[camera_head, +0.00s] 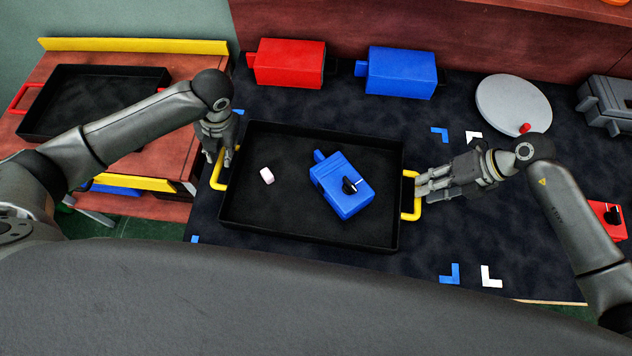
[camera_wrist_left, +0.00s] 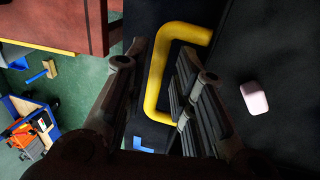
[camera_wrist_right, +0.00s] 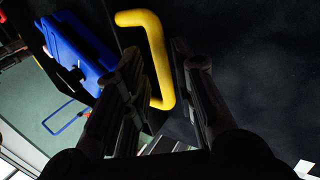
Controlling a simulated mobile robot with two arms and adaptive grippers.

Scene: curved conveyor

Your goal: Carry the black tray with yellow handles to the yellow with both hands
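The black tray (camera_head: 270,212) lies flat on the dark mat. It holds a blue box with a black knob (camera_head: 344,187) and a small white block (camera_head: 267,176), which also shows in the left wrist view (camera_wrist_left: 254,99). My left gripper (camera_head: 225,155) is at the left yellow handle (camera_head: 215,182); in the left wrist view its fingers stand apart on either side of that handle (camera_wrist_left: 153,88). My right gripper (camera_head: 420,188) is at the right yellow handle (camera_head: 416,211); in the right wrist view its fingers are apart with the handle (camera_wrist_right: 160,62) between them.
At left, a wooden table with yellow edge strips (camera_head: 135,46) carries another black tray with red handles (camera_head: 60,105). Red (camera_head: 290,64) and blue (camera_head: 402,73) boxes, a grey disc (camera_head: 513,103) and a grey case (camera_head: 606,103) stand behind. A gap separates the tables.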

